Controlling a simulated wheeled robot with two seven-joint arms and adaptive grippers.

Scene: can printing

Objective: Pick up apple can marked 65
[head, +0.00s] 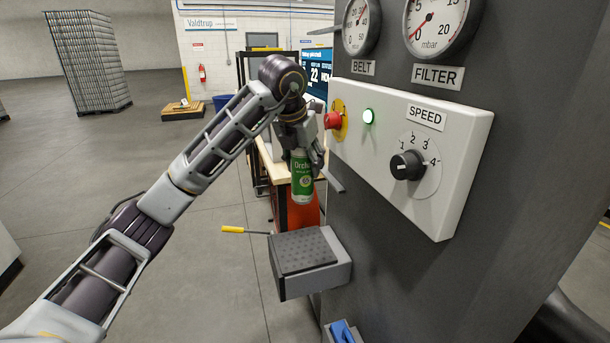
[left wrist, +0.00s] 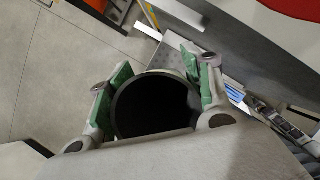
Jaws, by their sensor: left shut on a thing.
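A green can (head: 303,180) with "Orch..." lettering and a pale round mark hangs upright in my left gripper (head: 305,155) in the head view. The mark's number is too small to read. The can is above and behind the grey textured block on the machine's side. In the left wrist view the can (left wrist: 155,105) shows as a dark round end between the two green-padded fingers of my left gripper (left wrist: 158,85), which are shut on it. My right gripper is in neither view.
A control panel (head: 400,150) with a red button (head: 333,120), green light and speed knob (head: 407,165) is close on the right. The grey block (head: 305,250) with a yellow-handled lever (head: 232,229) juts out below. Open floor lies to the left.

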